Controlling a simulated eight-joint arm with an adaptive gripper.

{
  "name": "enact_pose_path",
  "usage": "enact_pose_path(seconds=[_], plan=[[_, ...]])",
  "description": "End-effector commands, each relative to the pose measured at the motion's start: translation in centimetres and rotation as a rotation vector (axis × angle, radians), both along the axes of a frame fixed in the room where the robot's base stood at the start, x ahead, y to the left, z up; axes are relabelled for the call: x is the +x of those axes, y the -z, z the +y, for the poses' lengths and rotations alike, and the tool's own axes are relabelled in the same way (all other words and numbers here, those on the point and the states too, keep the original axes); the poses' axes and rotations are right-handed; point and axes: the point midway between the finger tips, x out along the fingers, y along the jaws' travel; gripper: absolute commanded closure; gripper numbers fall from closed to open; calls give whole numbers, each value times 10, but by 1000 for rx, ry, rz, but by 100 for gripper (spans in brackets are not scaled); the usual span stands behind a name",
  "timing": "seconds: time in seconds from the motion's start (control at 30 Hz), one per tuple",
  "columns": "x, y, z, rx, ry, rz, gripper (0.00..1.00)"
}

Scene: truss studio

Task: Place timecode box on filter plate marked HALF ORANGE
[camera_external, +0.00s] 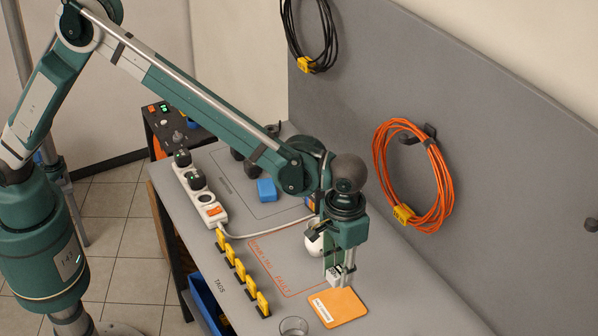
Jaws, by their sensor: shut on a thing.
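My gripper (338,277) points down over the far edge of an orange plate (345,303) near the table's front. Its fingers are shut on a small pale box (335,272), which I take for the timecode box. The fingers partly hide it. I cannot tell whether the box touches the plate or hangs just above it. The plate lies flat and has a white label (322,311) at its left side, with print too small to read. I take it for the filter plate marked HALF ORANGE.
A clear glass (293,326) stands left of the plate. Several yellow tags (241,272) stand in a row, with a white power strip (203,195) behind. A white round object (313,238) and a blue block (267,190) are farther back. A grey panel (480,190) rises at right.

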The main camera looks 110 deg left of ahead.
Motion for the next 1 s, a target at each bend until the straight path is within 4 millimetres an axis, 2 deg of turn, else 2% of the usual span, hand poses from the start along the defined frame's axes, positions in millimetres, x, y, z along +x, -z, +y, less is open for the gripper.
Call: enact_pose_path(seconds=[0.5,1.0], plan=[[0,57,0,0,0,0,88],[0,66,0,0,0,0,88]])
